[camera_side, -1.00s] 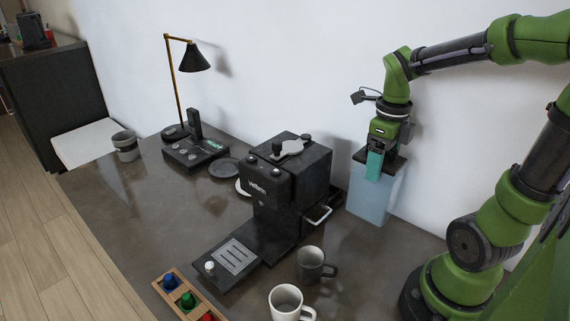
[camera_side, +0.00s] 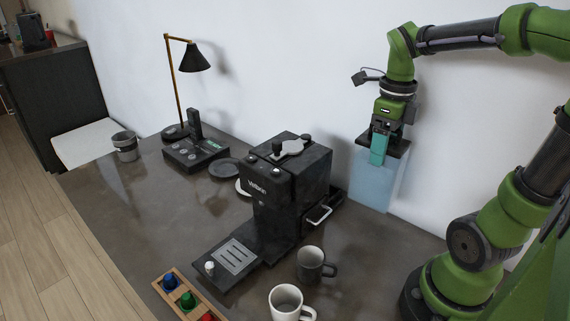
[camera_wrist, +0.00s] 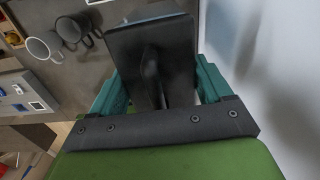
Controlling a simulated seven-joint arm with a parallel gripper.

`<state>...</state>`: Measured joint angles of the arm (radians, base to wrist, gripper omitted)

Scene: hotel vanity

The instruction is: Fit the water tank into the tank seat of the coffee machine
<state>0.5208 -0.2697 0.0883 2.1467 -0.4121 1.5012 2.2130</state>
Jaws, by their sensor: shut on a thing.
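The water tank (camera_side: 372,183) is a pale blue, see-through box with a black lid. My gripper (camera_side: 379,150) is above it, with its teal fingers shut on the handle of the lid. The tank hangs upright, near the wall and to the right of the coffee machine. In the wrist view the black lid (camera_wrist: 125,45) and its handle show between the fingers (camera_wrist: 160,88). The coffee machine (camera_side: 265,207) is black and boxy. The tank seat (camera_side: 338,197) seems to be the low black ledge at its rear right; its inside is hidden.
A dark mug (camera_side: 310,264) and a white mug (camera_side: 286,302) stand in front of the machine. A wooden capsule tray (camera_side: 163,285) is at the front edge. A lamp (camera_side: 195,58) and a black phone-like device (camera_side: 190,154) stand at the back left. The white wall is close behind the tank.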

